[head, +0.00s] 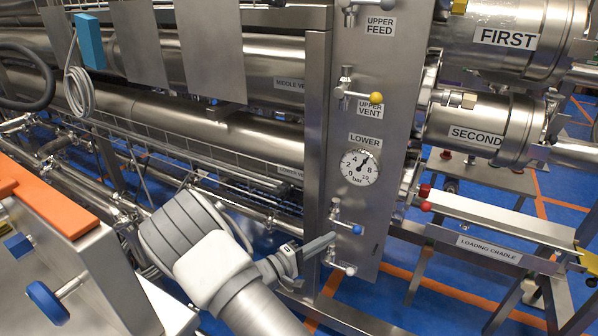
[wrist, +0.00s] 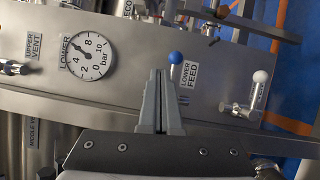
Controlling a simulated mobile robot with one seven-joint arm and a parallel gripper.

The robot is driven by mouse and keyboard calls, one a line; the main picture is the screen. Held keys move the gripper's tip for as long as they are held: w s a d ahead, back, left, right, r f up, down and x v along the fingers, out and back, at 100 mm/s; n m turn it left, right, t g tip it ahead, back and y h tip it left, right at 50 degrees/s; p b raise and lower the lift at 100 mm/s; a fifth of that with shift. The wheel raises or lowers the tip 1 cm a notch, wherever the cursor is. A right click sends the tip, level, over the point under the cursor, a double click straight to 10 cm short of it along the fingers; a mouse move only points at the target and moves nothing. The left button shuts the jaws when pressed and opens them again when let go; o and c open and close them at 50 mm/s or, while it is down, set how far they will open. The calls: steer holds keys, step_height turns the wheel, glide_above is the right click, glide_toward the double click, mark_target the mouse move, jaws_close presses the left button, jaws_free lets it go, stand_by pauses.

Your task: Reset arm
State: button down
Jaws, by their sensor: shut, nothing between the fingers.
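My grey arm reaches in from the bottom of the head view, and my gripper (head: 331,239) is in front of the steel valve panel (head: 372,90). In the wrist view the two grey fingers of my gripper (wrist: 157,74) lie together with nothing between them. A blue-knobbed valve marked LOWER FEED (wrist: 175,58) is just beside the fingertips; it also shows in the head view (head: 357,229). I cannot tell whether the fingers touch it. A white-knobbed valve (wrist: 260,77) is further right, and it shows below the blue one in the head view (head: 350,270).
A round pressure gauge (head: 359,168) is above the gripper on the panel. A yellow-knobbed valve (head: 376,97) is higher up. The loading cradle (head: 489,249) extends to the right. An orange-topped steel unit (head: 62,195) is at the lower left. Steel pipes (head: 240,60) fill the back.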

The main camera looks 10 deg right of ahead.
steer(key=s+d+r+m+g+y, duration=0.65)
steer(key=s+r+g, duration=0.3)
steer(key=s, duration=0.25)
steer(key=s+a+r+t+y, duration=0.3)
steer(key=s+r+y, duration=0.2)
steer(key=s+r, duration=0.15)
steer(key=s+a+r+t+y, duration=0.3)
steer(key=s+r+y, duration=0.25)
steer(key=s, duration=0.25)
step_height(320, 180, up, 25)
steer(key=p, duration=2.3)
steer(key=shift+s+a+f+t, duration=0.15)
steer(key=shift+a+t, duration=0.2)
steer(key=shift+d, duration=0.15)
